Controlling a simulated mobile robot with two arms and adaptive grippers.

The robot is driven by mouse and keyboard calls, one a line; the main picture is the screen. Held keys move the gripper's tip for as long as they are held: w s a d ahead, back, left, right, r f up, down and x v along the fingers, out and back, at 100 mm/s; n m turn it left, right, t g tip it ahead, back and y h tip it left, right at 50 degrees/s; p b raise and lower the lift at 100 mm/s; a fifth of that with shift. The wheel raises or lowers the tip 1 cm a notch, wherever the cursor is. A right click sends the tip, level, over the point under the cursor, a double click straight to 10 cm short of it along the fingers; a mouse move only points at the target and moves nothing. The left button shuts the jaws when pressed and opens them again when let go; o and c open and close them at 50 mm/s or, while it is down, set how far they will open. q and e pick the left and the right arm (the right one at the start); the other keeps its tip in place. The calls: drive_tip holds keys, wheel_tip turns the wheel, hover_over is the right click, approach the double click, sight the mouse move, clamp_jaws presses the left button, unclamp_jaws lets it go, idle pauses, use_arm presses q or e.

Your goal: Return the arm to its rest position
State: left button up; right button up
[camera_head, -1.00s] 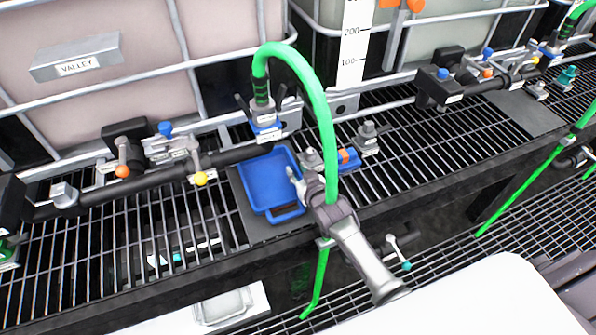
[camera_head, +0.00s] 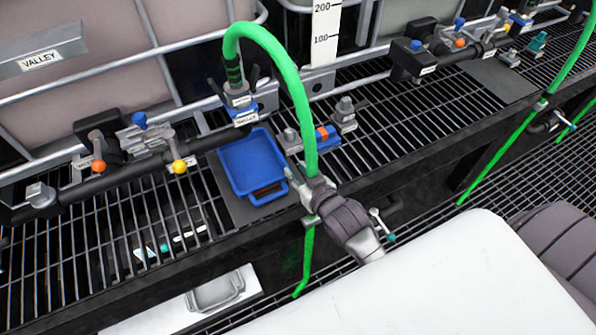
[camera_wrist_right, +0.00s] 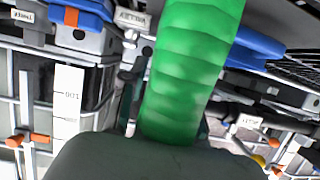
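My right arm reaches up from the lower right in the head view. Its gripper (camera_head: 306,190) is at the rack's front edge, right beside the green hose (camera_head: 292,85). The hose overlaps the fingers, so I cannot tell whether they are open or shut, or whether they touch it. In the right wrist view the green hose (camera_wrist_right: 192,70) passes very close to the camera, and the fingers do not show clearly. My left gripper is not in view.
The hose arches from a blue-collared coupling (camera_head: 240,102) beside a blue tray (camera_head: 250,160) on the grating. Valves with orange (camera_head: 99,166) and yellow (camera_head: 179,166) knobs sit on the black pipe at left. The rack's front rail (camera_head: 375,190) is close to the gripper.

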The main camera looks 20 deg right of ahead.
idle(0.5)
drive_tip(key=s+f+n+g, duration=0.15)
drive_tip(key=s+g, duration=0.85)
drive_tip(key=s, duration=1.3)
wheel_tip(320, 180, down, 24)
drive_tip(key=g, duration=0.2)
drive_tip(key=s+d+f+g, duration=0.1)
drive_tip(key=s+d+f, duration=0.1)
drive_tip(key=s+f, duration=1.5)
drive_tip(key=shift+s+d+f+h, duration=0.2)
drive_tip(key=shift+s+f+h, duration=0.2)
drive_tip(key=shift+f, duration=0.2)
drive_tip(key=shift+n, duration=0.25)
